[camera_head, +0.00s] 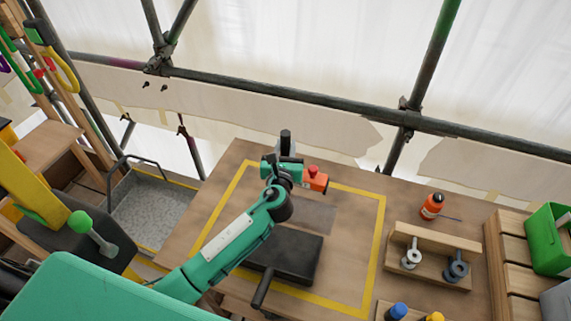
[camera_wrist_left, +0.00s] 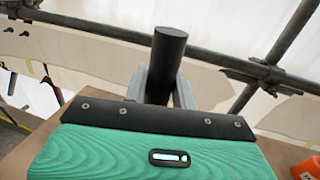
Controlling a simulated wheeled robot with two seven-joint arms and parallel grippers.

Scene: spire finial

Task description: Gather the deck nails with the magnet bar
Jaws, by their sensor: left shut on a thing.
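My left gripper (camera_head: 286,146) is over the far part of the table, shut on an upright black cylindrical handle (camera_head: 286,136). In the left wrist view the same handle (camera_wrist_left: 166,60) stands between two grey fingers; its lower end is hidden by the gripper body. I cannot tell whether it belongs to the magnet bar. A flat dark block with a handle (camera_head: 290,257) lies on the table nearer to me, partly behind my left arm. No deck nails can be made out for sure. My right gripper is not in view.
An orange-red object (camera_head: 317,181) is beside the gripper. A yellow line (camera_head: 384,225) frames the work area on the wooden table. A wooden rack (camera_head: 430,268) with metal eye fittings, an orange bottle (camera_head: 432,206) and a green bin (camera_head: 548,240) are right. A grey tray (camera_head: 150,210) is left; scaffold tubes run behind.

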